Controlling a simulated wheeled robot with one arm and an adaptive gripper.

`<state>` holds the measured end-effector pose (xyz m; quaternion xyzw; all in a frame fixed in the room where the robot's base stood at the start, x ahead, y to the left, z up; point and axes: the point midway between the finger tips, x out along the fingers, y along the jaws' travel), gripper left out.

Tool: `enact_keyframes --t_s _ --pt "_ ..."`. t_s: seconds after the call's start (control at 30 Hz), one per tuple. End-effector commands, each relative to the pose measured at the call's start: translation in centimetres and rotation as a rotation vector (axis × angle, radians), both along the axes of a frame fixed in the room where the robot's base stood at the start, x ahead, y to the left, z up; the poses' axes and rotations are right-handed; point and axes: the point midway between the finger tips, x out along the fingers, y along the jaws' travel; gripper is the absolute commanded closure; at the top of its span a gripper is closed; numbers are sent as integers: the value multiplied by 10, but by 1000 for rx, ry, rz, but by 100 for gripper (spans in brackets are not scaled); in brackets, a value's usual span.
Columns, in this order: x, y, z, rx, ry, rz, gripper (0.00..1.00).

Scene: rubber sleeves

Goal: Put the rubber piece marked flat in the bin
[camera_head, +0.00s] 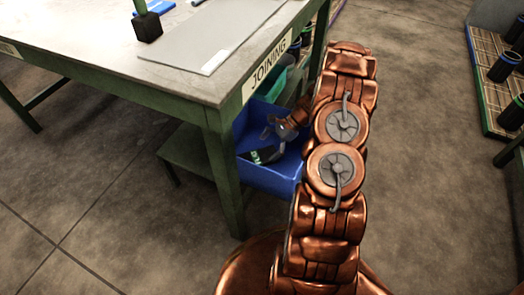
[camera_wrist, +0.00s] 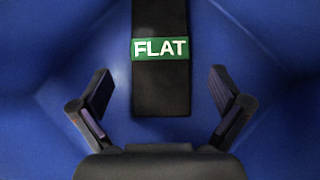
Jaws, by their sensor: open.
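The rubber piece marked flat (camera_head: 262,156) is black with a green label, and its label reads FLAT in the wrist view (camera_wrist: 160,82). It lies inside the blue bin (camera_head: 270,180), whose blue walls fill the wrist view (camera_wrist: 55,60). My gripper (camera_head: 273,142) reaches into the bin above the piece. In the wrist view its two fingers (camera_wrist: 160,108) are spread wide, one on each side of the piece and apart from it. The upper end of the piece runs out of the wrist view, and its lower end shows just above my gripper's body.
The bin sits beneath a green-legged table (camera_head: 110,45) labelled JOINING. A teal bin (camera_head: 272,84) is behind it. A grey sheet (camera_head: 205,40) and a dark block (camera_head: 147,27) rest on the tabletop. Trays with dark sleeves (camera_head: 490,80) are at right. The floor between is clear.

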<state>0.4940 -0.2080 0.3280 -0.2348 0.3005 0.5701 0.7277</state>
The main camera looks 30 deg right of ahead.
Motion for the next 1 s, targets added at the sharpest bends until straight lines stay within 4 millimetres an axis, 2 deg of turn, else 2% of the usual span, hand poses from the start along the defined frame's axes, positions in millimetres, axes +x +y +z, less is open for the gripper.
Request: enact_keyframes --t_s 0.03,0.1,0.4,0.6,1.0 --pt "-1 -9 12 -4 -3 -3 0" --pt "-3 -20 21 -7 -4 -3 0" --pt "-11 -49 50 -5 -2 -3 0" --pt "-13 -56 56 -3 -1 -1 0" --pt "-13 -56 56 -3 -1 0 0"
